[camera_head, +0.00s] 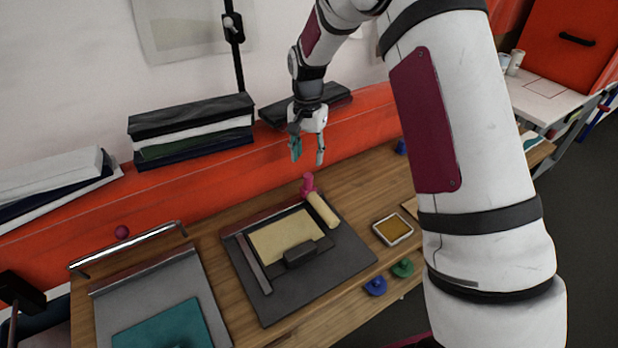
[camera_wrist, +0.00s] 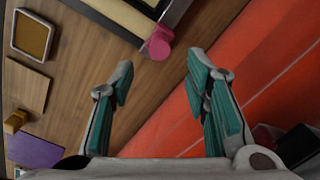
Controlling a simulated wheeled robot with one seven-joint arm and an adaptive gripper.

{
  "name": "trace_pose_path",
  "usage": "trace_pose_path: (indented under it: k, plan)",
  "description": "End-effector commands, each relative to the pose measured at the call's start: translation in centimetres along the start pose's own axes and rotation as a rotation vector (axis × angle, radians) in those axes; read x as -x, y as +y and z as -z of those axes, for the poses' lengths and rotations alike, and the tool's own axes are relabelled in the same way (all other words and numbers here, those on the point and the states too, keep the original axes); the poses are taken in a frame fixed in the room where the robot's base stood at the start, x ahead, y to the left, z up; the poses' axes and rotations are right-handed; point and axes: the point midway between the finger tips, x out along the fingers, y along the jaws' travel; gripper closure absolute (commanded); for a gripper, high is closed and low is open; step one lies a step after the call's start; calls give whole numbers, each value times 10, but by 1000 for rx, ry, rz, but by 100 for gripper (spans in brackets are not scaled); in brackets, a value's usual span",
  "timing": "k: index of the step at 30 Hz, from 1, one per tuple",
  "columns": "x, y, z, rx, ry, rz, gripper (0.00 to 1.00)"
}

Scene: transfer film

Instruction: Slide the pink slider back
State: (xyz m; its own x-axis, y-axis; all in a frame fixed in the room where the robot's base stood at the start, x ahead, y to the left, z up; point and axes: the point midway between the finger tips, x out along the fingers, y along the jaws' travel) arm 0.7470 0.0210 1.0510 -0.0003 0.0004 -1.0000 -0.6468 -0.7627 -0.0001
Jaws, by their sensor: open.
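The pink slider (camera_head: 308,184) is a small pink knob at the far end of a cream roller (camera_head: 322,210), at the back right of a dark press board (camera_head: 335,268). It also shows in the wrist view (camera_wrist: 157,45) at the top middle, as a short pink cylinder. My gripper (camera_head: 308,158) is open and empty, pointing down above and a little behind the slider, apart from it. In the wrist view my two teal-padded fingers (camera_wrist: 158,68) are spread wide, with bare wood and the orange ledge between them.
An orange ledge (camera_head: 215,185) runs behind the wooden table (camera_head: 350,185). A small framed tray (camera_head: 393,229), a blue knob (camera_head: 375,286) and a green knob (camera_head: 402,267) lie right of the board. A metal bar (camera_head: 130,250) stands at left. Dark stacked books (camera_head: 190,130) sit behind.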

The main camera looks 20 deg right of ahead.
Motion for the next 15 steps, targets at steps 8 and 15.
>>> trace_pose_path:
  k: [8, 15]
  plan:
    - [-54, 2, -1, 1, -2, -2, 57]
    - [-84, 1, 0, 1, 0, -1, 57]
